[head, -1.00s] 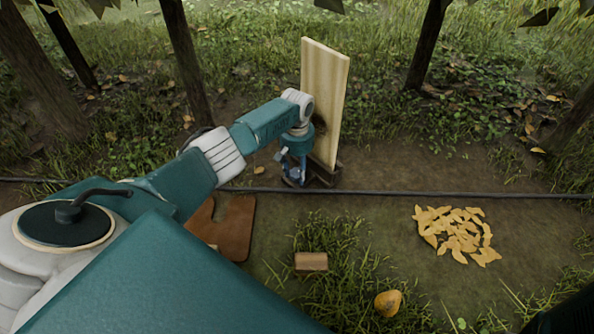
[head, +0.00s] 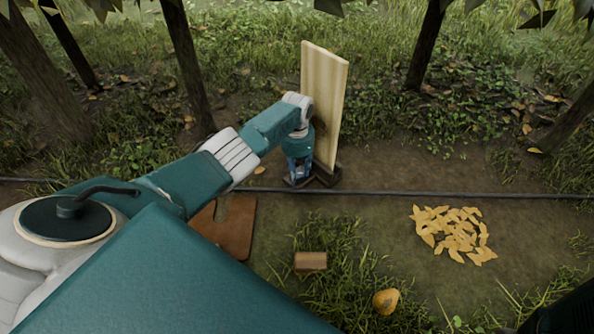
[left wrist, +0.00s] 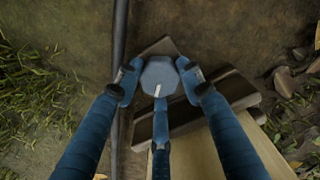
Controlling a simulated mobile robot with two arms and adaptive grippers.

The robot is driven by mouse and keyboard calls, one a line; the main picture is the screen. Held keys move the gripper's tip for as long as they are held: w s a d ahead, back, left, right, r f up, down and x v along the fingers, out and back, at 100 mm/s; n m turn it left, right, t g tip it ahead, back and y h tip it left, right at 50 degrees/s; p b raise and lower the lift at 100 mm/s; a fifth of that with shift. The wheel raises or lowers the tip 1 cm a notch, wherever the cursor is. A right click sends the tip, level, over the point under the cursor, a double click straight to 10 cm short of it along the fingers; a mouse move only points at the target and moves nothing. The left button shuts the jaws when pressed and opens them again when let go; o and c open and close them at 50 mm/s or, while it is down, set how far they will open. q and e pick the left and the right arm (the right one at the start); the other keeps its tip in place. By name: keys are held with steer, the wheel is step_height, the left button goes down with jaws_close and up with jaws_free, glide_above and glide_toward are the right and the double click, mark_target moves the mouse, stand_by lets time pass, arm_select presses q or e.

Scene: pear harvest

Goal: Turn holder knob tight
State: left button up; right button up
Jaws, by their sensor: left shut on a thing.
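A grey, many-sided knob (left wrist: 160,72) with a short white mark near its lower edge shows in the left wrist view. It sits on the dark wooden holder (left wrist: 228,91), which also shows at the foot of the board in the head view (head: 328,177). A pale wooden board (head: 324,100) stands upright in the holder, leaning slightly. My left gripper (head: 299,172) points down at the holder, its three blue fingers shut around the knob (left wrist: 158,82). In the head view the gripper hides the knob. My right gripper is not in view.
A dark hose (head: 430,194) runs across the ground just in front of the holder. Nearby lie a brown board (head: 236,230), a small wooden block (head: 311,261), a yellow pear (head: 386,301) and a yellow leaf pile (head: 452,234). Tree trunks (head: 187,70) stand behind.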

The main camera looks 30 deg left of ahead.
arm_select(q)
steer(key=m, duration=0.4)
steer(key=shift+m, duration=2.3)
steer(key=o, duration=1.2)
steer(key=shift+c, duration=0.2)
step_height(320, 180, up, 12)
